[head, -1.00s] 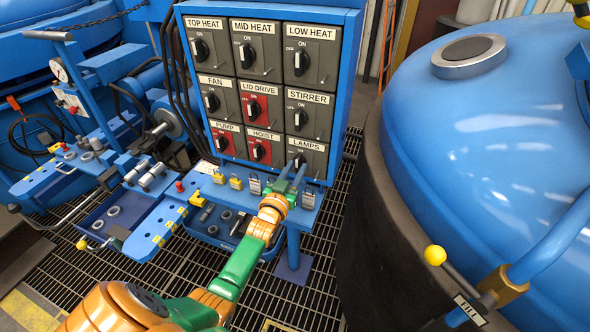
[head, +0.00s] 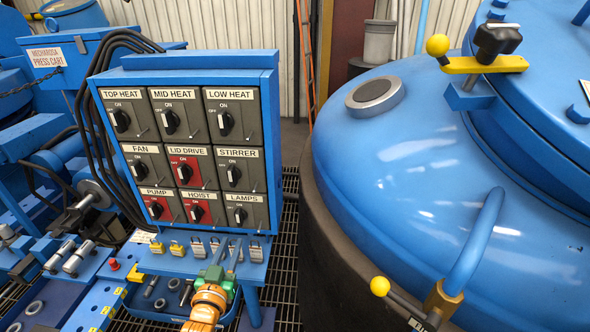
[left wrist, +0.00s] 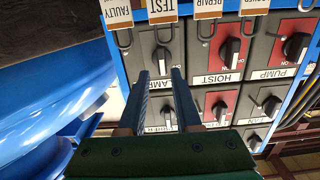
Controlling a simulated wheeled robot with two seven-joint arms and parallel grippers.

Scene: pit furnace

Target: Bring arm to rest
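My left gripper (head: 226,255) is low in the head view, in front of the row of padlocks and just below the LAMPS switch (head: 240,214). In the left wrist view its two fingers (left wrist: 160,75) stand apart with nothing held between them. The LAMPS switch knob (left wrist: 161,59) shows beyond the gap between the fingertips in that upside-down view. I cannot tell the distance from the fingertips to the panel. My right gripper is in neither view.
The blue switch panel (head: 203,62) stands ahead with several labelled knobs. Padlocks (head: 197,246) hang along the shelf below it. The large blue furnace vessel (head: 400,190) fills the right, with a yellow-knobbed lever (head: 380,286) near its front. Press cart equipment (head: 75,60) is at the left.

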